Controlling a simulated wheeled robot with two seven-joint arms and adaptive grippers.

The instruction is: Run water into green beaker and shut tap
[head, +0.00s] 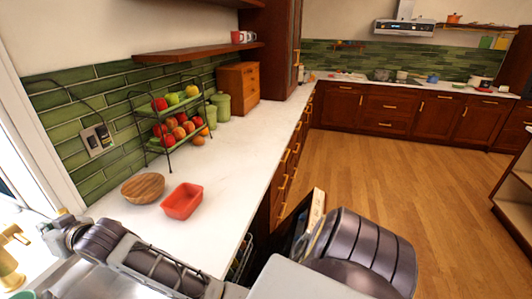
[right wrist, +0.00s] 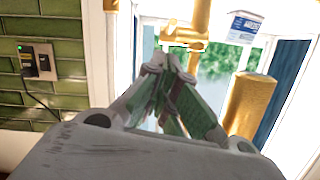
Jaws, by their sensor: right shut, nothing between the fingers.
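The brass tap (head: 10,262) stands at the left edge of the head view, by the sink. In the right wrist view its brass parts (right wrist: 250,105) rise just beyond and to the right of my fingers. My right gripper (head: 44,228) reaches left over the sink, close to the tap. In the right wrist view its fingers (right wrist: 163,68) are shut together and empty; I cannot tell whether they touch the brass. A sliver of green (head: 22,295) at the bottom left corner may be the green beaker's rim; the rest is cut off. No running water shows. My left gripper is out of view.
A wooden bowl (head: 143,188), a red dish (head: 182,201) and a two-tier fruit rack (head: 172,125) stand on the white counter (head: 225,170). A wall socket (head: 98,138) and a window are near the tap. Open floor (head: 440,180) lies right.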

